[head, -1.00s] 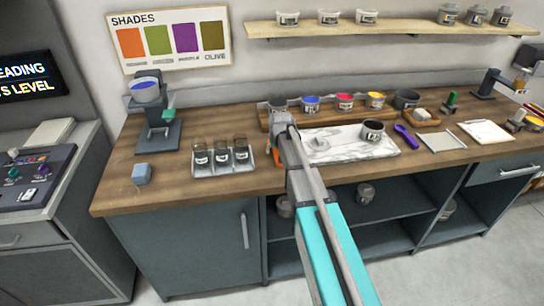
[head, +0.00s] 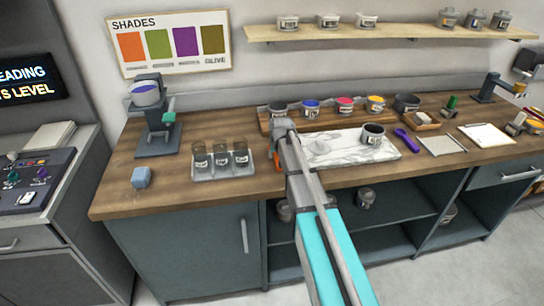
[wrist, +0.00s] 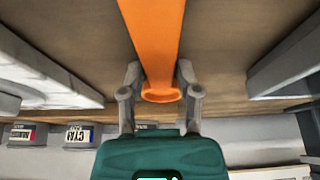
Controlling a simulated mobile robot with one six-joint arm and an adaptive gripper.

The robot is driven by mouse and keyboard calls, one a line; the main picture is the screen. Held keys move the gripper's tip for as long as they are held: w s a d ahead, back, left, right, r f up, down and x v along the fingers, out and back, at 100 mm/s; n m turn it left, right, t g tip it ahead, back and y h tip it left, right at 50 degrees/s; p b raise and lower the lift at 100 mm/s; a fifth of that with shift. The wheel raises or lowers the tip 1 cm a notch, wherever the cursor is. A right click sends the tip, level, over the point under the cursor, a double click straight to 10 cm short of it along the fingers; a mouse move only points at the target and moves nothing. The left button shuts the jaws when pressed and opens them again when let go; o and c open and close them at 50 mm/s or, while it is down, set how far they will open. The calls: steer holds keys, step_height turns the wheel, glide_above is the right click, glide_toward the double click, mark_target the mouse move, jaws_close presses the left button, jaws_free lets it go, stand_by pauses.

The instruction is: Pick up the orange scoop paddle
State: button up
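The orange scoop paddle (wrist: 160,45) fills the upper middle of the wrist view. Its handle ends in a flared round tip between the fingers. My gripper (wrist: 159,75) has one finger on each side of the handle, very close to it; firm contact on both sides does not show. In the head view a small patch of the orange paddle (head: 293,177) shows beside my arm, over the front part of the wooden counter (head: 180,190). My gripper's fingers and most of the paddle are hidden behind my arm there.
A tray of jars (head: 223,165) stands just left of my arm. A marble slab (head: 350,148) with a dark cup (head: 373,135) lies to the right. A wooden rack of ink pots (head: 330,116) is behind.

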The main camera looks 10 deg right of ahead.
jaws_close()
steer(key=shift+r, duration=0.2)
step_height(320, 180, up, 2)
steer(key=shift+r+p, duration=0.1)
steer(key=shift+p, duration=1.1)
steer(key=s+d+r+p, duration=0.7)
steer(key=s+r+p, duration=0.3)
steer(key=s, duration=0.2)
steer(key=shift+r+p, duration=0.25)
steer(key=shift+p, duration=0.05)
